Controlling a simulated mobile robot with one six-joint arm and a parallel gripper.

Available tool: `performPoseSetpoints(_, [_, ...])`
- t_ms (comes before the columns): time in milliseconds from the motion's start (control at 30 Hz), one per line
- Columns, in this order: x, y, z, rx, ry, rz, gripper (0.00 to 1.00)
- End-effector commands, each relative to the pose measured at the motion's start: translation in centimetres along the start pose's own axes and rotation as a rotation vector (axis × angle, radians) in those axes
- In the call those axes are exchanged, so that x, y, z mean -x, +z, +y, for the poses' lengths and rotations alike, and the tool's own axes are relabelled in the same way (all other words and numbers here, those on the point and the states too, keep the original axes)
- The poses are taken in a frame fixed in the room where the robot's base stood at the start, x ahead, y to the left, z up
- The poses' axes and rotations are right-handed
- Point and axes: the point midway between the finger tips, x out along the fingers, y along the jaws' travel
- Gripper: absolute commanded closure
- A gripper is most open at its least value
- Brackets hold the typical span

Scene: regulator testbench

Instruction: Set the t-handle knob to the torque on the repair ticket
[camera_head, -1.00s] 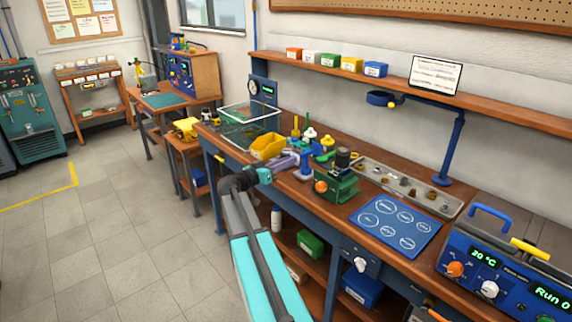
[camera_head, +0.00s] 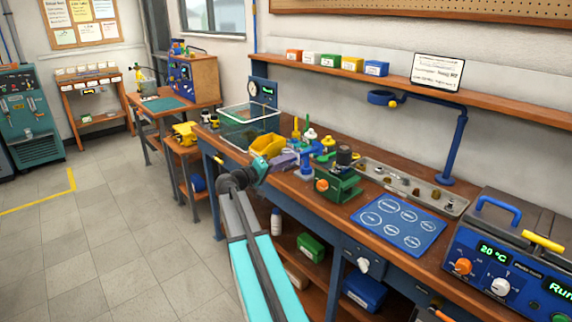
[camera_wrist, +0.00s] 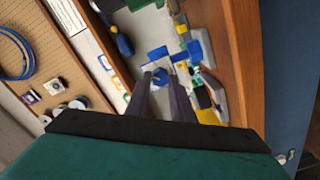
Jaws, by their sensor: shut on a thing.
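A blue T-handle knob (camera_head: 308,157) stands on the wooden bench, left of a green fixture. In the wrist view a blue piece (camera_wrist: 160,76), seemingly this knob, sits between my fingertips. My gripper (camera_head: 297,157) reaches it from the left, with its fingers shut on it. My fingers hide part of the knob, and I cannot read a setting on it. A white card with printed text, perhaps the repair ticket (camera_head: 437,72), stands on the shelf at the upper right; its text is too small to read surely.
The green fixture (camera_head: 338,184), a yellow bin (camera_head: 267,145) and a clear crate (camera_head: 240,132) crowd the bench around my gripper. A metal parts tray (camera_head: 455,205) and a blue mat (camera_head: 385,240) lie to the right. The tiled floor at left is free.

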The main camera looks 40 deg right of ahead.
Motion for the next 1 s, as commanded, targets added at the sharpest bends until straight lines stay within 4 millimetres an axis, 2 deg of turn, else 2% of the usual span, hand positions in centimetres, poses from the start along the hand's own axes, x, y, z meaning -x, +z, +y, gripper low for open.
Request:
performPoseSetpoints(700, [0.05,-0.03,-0.09,0.623,-0.001,0.000,1.00])
performPoseSetpoints(1000, [0.05,0.00,-0.16,0.776,-0.001,0.001,1.00])
